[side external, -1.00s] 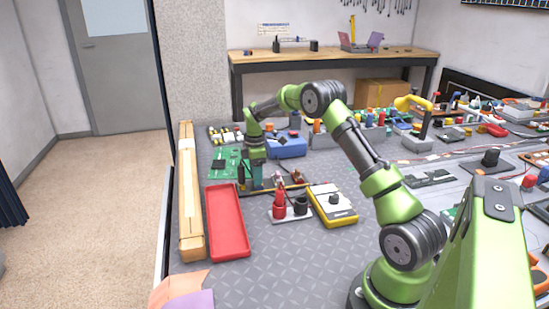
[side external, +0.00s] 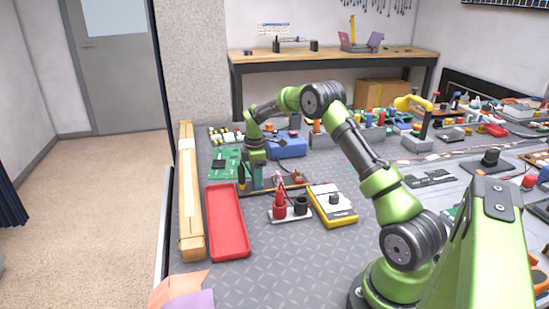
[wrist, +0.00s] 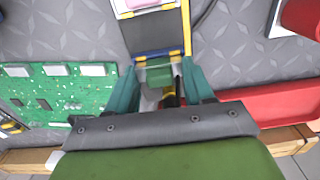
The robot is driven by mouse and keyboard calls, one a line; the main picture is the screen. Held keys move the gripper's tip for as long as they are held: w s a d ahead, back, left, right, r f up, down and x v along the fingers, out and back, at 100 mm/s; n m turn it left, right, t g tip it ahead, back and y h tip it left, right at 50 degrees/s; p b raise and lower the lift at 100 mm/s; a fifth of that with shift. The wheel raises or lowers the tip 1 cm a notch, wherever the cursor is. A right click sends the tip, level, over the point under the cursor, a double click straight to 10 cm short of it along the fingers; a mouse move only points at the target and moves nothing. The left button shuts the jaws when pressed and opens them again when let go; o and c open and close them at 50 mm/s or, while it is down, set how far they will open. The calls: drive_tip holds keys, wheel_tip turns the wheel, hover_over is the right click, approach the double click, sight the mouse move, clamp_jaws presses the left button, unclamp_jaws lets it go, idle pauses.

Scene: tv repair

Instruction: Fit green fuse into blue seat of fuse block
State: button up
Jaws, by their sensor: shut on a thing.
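My gripper (wrist: 160,88) points down with its teal fingers closed on the green fuse (wrist: 156,75). The fuse sits between the fingertips, right beside the blue seat (wrist: 150,54) of the fuse block in the wrist view. I cannot tell whether the fuse is in the seat or just above it. The fuse block (wrist: 187,22) has yellow edging and runs up out of the wrist view. In the side view my gripper (side external: 257,184) is low over the block's left end, and its fingers hide most of the fuse and the blue seat.
A red tray (side external: 228,225) lies in front of the block. A green circuit board (side external: 224,162) is at its left. A red and black terminal stand (side external: 290,212) and a yellow meter (side external: 333,205) stand to the right. A blue box (side external: 289,146) is behind.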

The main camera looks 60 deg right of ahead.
drive_tip(key=o, duration=1.1)
wheel_tip(320, 180, up, 17)
drive_tip(key=shift+f, duration=0.1)
drive_tip(key=s+a+r+m+t+y, duration=0.1)
drive_tip(key=s+a+m, duration=0.5)
drive_tip(key=s+a, duration=0.6)
drive_tip(key=s+a+r+m+t+y, duration=0.1)
drive_tip(key=s+a+r+m+t, duration=0.3)
drive_tip(key=s+a, duration=0.9)
drive_tip(key=a+m+t, duration=0.2)
drive_tip(key=m, duration=0.1)
drive_tip(key=shift+a, duration=0.25)
